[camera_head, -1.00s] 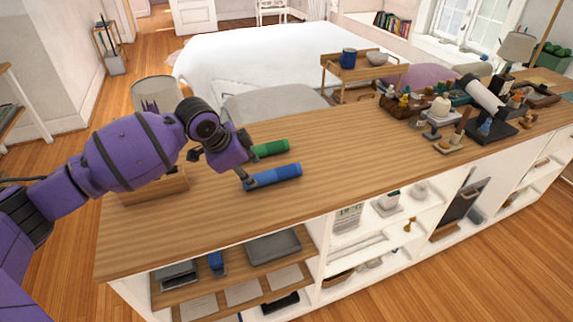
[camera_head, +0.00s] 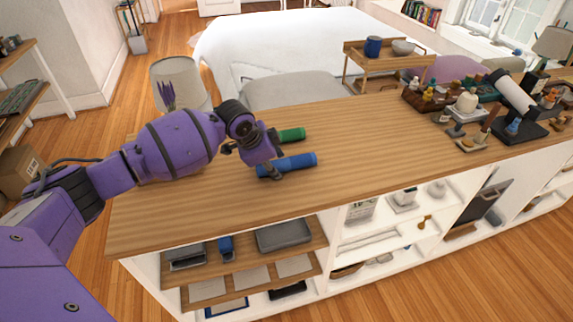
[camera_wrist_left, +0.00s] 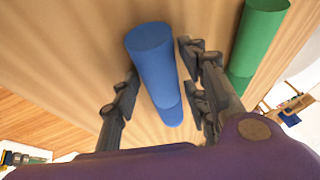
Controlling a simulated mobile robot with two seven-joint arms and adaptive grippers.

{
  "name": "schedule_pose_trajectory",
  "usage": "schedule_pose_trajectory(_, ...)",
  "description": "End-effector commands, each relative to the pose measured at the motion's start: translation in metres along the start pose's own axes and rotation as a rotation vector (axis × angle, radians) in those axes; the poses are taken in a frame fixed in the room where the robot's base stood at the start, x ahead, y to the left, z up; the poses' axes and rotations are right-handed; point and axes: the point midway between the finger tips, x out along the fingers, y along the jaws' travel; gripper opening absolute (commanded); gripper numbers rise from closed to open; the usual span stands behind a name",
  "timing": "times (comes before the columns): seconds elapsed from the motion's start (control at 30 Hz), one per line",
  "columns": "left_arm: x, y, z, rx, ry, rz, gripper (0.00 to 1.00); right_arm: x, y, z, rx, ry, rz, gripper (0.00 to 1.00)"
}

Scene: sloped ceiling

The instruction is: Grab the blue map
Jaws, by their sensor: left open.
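The blue map (camera_head: 294,161) is a rolled tube lying on the wooden counter. In the left wrist view the blue map (camera_wrist_left: 156,65) lies between the open fingers of my left gripper (camera_wrist_left: 160,95), with a finger on each side of it. In the head view my left gripper (camera_head: 268,168) is at the left end of the blue roll and hides that end. I cannot tell whether a finger touches it. A green roll (camera_head: 291,134) lies just behind the blue one; it also shows in the left wrist view (camera_wrist_left: 257,35), outside the right finger. My right gripper is not in view.
The wooden counter (camera_head: 370,150) is bare to the right of the rolls. Bottles, a candle and a microscope-like white tube (camera_head: 514,96) stand at its far right. Open shelves are below the counter.

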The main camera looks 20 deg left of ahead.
Motion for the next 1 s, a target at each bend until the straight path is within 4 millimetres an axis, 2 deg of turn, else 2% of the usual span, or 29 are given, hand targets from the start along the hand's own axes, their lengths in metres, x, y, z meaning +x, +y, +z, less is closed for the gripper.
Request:
schedule_pose_trajectory(0.1, -0.001, 0.0, 0.0, 0.0, 0.0, -0.001, 0.41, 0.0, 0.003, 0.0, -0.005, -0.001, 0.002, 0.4)
schedule_pose_trajectory(0.37, -0.001, 0.0, 0.0, 0.0, 0.0, 0.0, 0.07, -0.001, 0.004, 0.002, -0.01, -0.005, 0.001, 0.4)
schedule_pose_trajectory(0.73, -0.007, -0.002, -0.003, 0.0, 0.001, -0.001, 0.07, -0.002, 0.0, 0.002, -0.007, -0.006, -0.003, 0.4)
schedule_pose_trajectory(0.93, -0.029, -0.009, -0.013, 0.002, 0.002, -0.003, 0.07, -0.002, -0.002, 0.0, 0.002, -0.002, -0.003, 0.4)
schedule_pose_trajectory(1.0, -0.041, -0.003, -0.019, 0.004, 0.003, -0.002, 0.07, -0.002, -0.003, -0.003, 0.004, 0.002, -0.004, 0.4)
